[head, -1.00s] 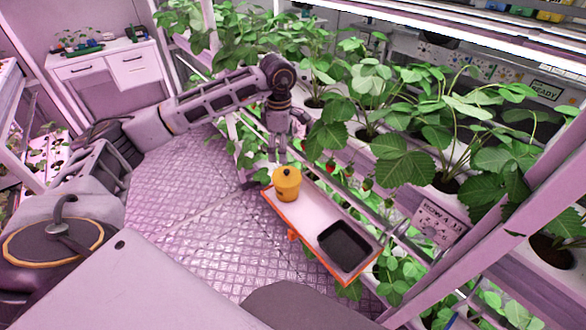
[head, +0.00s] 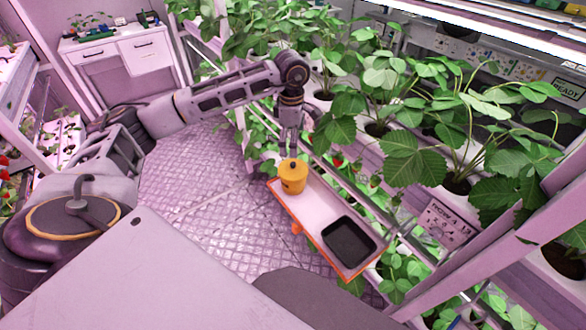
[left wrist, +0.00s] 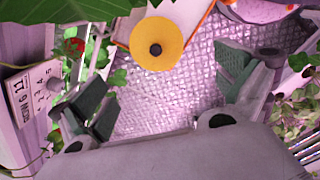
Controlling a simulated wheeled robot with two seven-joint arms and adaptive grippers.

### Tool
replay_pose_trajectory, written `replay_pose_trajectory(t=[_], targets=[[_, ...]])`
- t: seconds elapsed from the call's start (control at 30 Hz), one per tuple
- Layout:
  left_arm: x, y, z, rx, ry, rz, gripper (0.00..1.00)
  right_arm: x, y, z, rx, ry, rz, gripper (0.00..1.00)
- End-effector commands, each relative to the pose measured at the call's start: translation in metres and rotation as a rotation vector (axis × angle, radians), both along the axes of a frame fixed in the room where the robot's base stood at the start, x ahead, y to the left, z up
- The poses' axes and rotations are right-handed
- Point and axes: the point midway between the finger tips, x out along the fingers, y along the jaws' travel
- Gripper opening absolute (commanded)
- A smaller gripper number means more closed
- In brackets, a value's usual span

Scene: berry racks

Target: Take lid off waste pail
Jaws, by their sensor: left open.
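The yellow waste pail (head: 294,184) stands upright at the far left end of an orange-edged tray. Its round yellow lid (head: 293,166) is on top, with a small dark knob. In the left wrist view the lid (left wrist: 170,36) appears from above and covers the pail's body, with the knob near its middle. My left gripper (head: 290,148) points down just above the lid. In the left wrist view the open fingers (left wrist: 163,88) are spread wide and empty, and the lid lies beyond them, untouched. My right gripper is not in view.
The pale, orange-edged tray (head: 313,212) also carries a black bin (head: 349,239) at its near end. Strawberry plants (head: 410,150) crowd the rack right of the gripper. A leaf (left wrist: 60,10) covers the wrist view's top left. Left of the tray, the patterned floor (head: 205,215) is clear.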

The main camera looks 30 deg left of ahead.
Motion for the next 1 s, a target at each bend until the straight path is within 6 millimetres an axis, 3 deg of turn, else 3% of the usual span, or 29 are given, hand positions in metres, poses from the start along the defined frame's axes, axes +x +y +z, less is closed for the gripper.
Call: replay_pose_trajectory(t=[0.3, 0.5, 1.0], targets=[[0.001, 0.001, -0.043, -0.001, 0.003, 0.001, 1.00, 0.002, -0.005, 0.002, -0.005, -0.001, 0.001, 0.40], [0.002, 0.001, -0.061, -0.001, 0.000, -0.001, 1.00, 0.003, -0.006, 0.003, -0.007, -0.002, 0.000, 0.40], [0.002, 0.001, -0.067, 0.000, 0.001, 0.000, 1.00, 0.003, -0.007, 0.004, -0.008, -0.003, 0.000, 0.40]])
